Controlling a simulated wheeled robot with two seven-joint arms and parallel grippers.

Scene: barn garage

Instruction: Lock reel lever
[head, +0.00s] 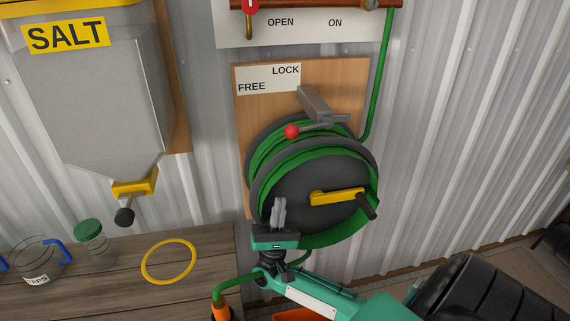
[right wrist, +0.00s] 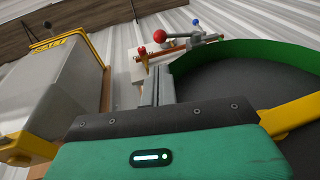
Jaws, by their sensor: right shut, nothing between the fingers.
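The reel lever is a short grey rod with a red ball knob (head: 291,131), joined to a grey bracket (head: 315,105) above the hose reel (head: 310,185). The knob points left, below the FREE/LOCK label (head: 268,79). A red knob on a rod also shows in the right wrist view (right wrist: 159,36), beyond my fingertips. My right gripper (head: 279,212) is shut and empty, fingers upward, in front of the reel's lower left and below the knob, apart from it. Its fingers also show in the right wrist view (right wrist: 157,86). My left gripper is not in view.
The reel has a yellow crank (head: 338,196) with a dark handle. A grey salt box (head: 95,90) hangs at left. A wooden bench (head: 120,285) below holds a yellow ring (head: 169,262) and jars. A pipe with a valve runs above the reel.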

